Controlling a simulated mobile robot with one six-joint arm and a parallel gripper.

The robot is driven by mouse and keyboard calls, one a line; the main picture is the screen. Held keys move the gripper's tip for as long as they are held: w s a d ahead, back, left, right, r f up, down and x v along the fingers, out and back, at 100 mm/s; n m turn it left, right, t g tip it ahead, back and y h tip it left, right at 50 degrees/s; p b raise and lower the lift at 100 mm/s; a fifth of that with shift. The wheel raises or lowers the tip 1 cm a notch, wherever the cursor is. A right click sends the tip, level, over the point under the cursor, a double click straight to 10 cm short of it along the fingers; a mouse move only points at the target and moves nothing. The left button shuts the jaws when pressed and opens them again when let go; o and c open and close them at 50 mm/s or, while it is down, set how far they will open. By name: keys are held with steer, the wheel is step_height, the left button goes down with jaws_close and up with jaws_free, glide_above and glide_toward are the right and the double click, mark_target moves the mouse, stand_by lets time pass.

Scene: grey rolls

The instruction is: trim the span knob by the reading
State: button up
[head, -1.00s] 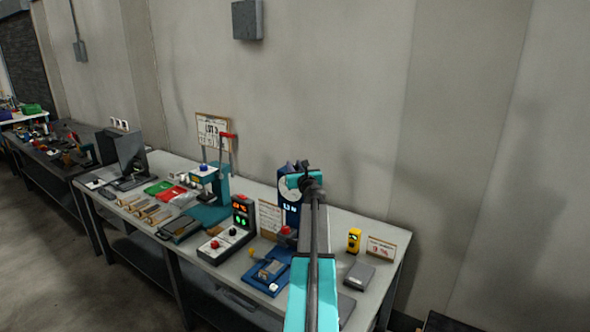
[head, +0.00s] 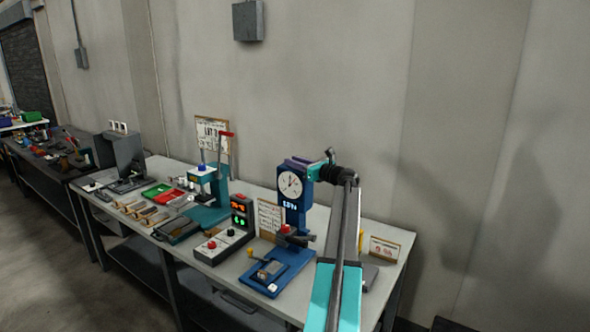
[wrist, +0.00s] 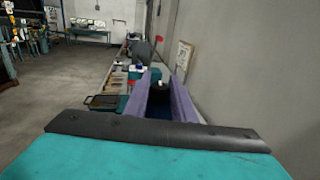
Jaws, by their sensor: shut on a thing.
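A blue gauge stand (head: 292,218) on the bench carries a round white dial (head: 290,184) with a small lit readout (head: 290,205) below it; its digits are too small to read surely. My gripper (head: 300,163) is at the top of the stand, beside and above the dial. In the wrist view its two purple fingers (wrist: 160,88) close on a dark round knob (wrist: 159,96), which I take as the span knob. The fingers mostly hide this knob in the head view. The dial face is clear of my arm.
Left of the stand are a control box (head: 223,242) with lit displays, a teal press (head: 207,200) and several trays and parts. A small sign (head: 385,248) stands at the right. My arm crosses the bench's right end.

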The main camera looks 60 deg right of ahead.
steer(key=shift+s+f+n+y+b, duration=0.1)
steer(key=shift+f+n+y+b, duration=0.2)
steer(key=shift+n+y+b, duration=0.7)
steer(key=o, duration=0.8)
steer(key=shift+o, duration=1.3)
steer(key=shift+r, duration=0.15)
steer(key=s+b, duration=0.3)
steer(key=s, duration=1)
steer(key=shift+s+a+b, duration=0.35)
steer(key=shift+s+a, duration=0.05)
steer(key=shift+a, duration=0.05)
